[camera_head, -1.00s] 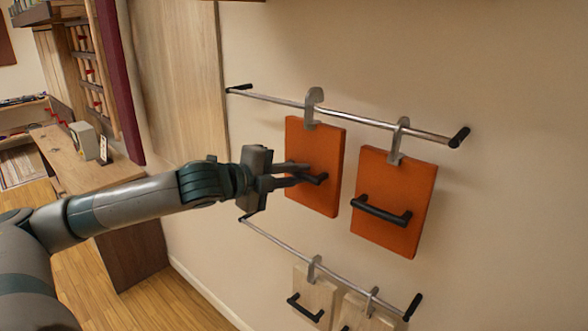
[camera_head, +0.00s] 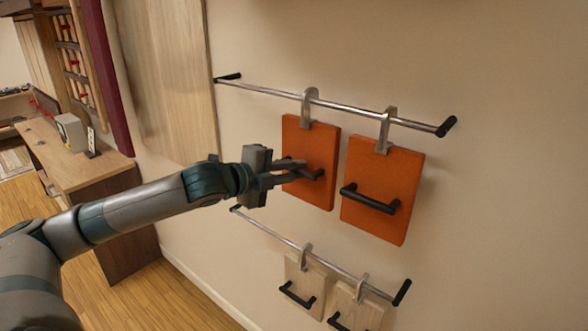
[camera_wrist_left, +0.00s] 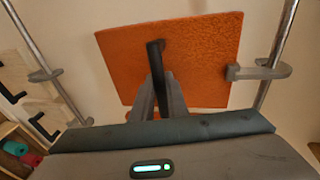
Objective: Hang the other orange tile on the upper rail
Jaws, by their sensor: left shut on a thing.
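Two orange tiles with black handles are at the upper rail (camera_head: 345,108). The left orange tile (camera_head: 306,145) has its grey hook (camera_head: 307,108) over the rail, as far as the head view shows. My left gripper (camera_head: 303,168) is shut on this tile's black handle. In the left wrist view my gripper fingers (camera_wrist_left: 161,92) pinch the handle of the orange tile (camera_wrist_left: 200,50), and its hook (camera_wrist_left: 260,72) overlaps the rail. Whether the rail bears the tile's weight I cannot tell. The right orange tile (camera_head: 385,180) hangs from the same rail, apart from the left one. My right gripper is not in view.
A lower rail (camera_head: 270,232) holds two pale wood tiles (camera_head: 303,278) (camera_head: 352,306) with black handles. A wooden panel (camera_head: 165,80) is on the wall at left. A desk (camera_head: 70,165) stands far left. The upper rail's left part is free.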

